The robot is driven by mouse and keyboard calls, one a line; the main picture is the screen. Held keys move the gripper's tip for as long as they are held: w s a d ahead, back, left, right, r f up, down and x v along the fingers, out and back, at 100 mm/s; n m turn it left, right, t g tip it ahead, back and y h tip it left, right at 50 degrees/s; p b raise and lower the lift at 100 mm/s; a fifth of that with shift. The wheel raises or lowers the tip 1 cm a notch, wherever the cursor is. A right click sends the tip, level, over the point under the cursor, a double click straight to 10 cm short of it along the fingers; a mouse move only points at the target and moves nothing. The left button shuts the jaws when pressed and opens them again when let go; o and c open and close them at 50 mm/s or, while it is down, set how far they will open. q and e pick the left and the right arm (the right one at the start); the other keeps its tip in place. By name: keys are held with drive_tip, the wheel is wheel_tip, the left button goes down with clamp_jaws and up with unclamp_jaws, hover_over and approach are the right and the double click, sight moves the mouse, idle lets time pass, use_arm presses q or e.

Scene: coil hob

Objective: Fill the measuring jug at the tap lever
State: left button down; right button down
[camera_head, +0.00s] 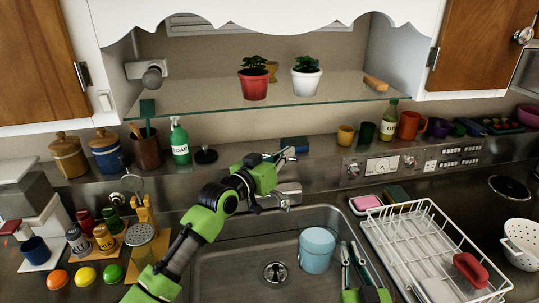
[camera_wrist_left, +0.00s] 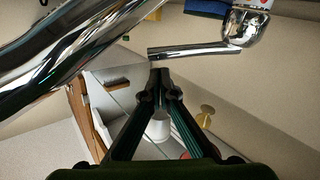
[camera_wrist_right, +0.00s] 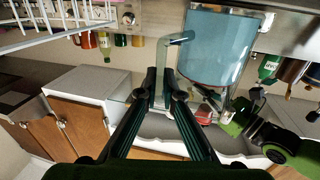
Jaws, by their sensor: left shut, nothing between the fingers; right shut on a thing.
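The light blue measuring jug (camera_head: 317,252) is upright in the sink basin, right of the drain; I cannot tell if it touches the floor. My right gripper (camera_head: 347,247) is shut on its handle, and the jug also shows in the right wrist view (camera_wrist_right: 215,48). I cannot see water in it. The chrome tap (camera_head: 284,195) is at the back of the sink. My left gripper (camera_head: 290,154) is shut and empty above the tap. In the left wrist view, its fingertips (camera_wrist_left: 159,75) are close to the end of the tap lever (camera_wrist_left: 195,50); contact is unclear.
A white dish rack (camera_head: 420,243) with a red item stands right of the sink (camera_head: 225,270). A sponge dish (camera_head: 366,203) is by the sink's back right corner. Jars and spice pots crowd the left counter. A glass shelf (camera_head: 215,97) with potted plants hangs above.

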use_arm(q)
drive_tip(key=s+a+r, duration=0.3)
drive_tip(key=s+a, duration=0.4)
drive_tip(key=s, duration=0.1)
drive_tip(key=shift+r, duration=0.15)
drive_tip(key=shift+r, duration=0.1)
idle(1.0)
